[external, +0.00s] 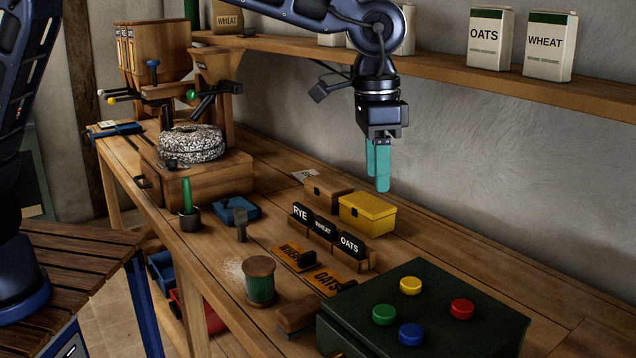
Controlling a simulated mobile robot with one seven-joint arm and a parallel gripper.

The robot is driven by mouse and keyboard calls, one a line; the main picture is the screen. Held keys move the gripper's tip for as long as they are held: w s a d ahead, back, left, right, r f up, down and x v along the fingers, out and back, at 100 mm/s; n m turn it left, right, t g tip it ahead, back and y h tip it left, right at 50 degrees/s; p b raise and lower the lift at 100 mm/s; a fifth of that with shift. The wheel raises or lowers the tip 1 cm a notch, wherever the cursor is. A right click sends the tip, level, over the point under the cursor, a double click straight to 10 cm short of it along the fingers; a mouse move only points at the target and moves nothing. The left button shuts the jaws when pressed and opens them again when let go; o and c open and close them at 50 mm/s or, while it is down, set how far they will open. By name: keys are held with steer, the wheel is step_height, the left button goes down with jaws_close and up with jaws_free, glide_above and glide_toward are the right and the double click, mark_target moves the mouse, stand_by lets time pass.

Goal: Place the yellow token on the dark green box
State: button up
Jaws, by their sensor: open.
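The dark green box (455,300) stands at the front right of the bench, lid closed. A round yellow token (411,285) rests on its lid towards the back. A red token (462,308), a green token (384,314) and a blue token (411,334) are also on the lid, spaced apart. My gripper (377,181) has teal fingers pointing down. It is open, holds nothing visible, and is in the air behind and above the dark green box, near the yellow box. The gap between its fingers is hard to see from this angle.
A yellow box (367,214) and label signs (322,228) stand mid-bench. A green spool (260,281) and brush (297,314) are left of the green box. A millstone (192,143) is farther back. A shelf (510,80) with paper bags runs along the wall.

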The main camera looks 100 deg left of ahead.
steer(key=s+d+r+t, duration=0.1)
steer(key=s+r, duration=0.3)
steer(key=s, duration=0.5)
steer(key=s+d+r+m, duration=0.1)
steer(key=s+r, duration=0.3)
steer(key=s, duration=0.5)
steer(key=s+d+r+t, duration=0.1)
steer(key=s+r, duration=0.3)
steer(key=s, duration=0.5)
steer(key=s+d+f+m+t, duration=0.1)
steer(key=s+f, duration=0.2)
steer(key=s, duration=1)
steer(key=s+d+f+t, duration=0.1)
steer(key=s+f, duration=0.3)
steer(key=s, duration=1)
steer(key=shift+d+f+m, duration=0.3)
steer(key=shift+d+m, duration=0.1)
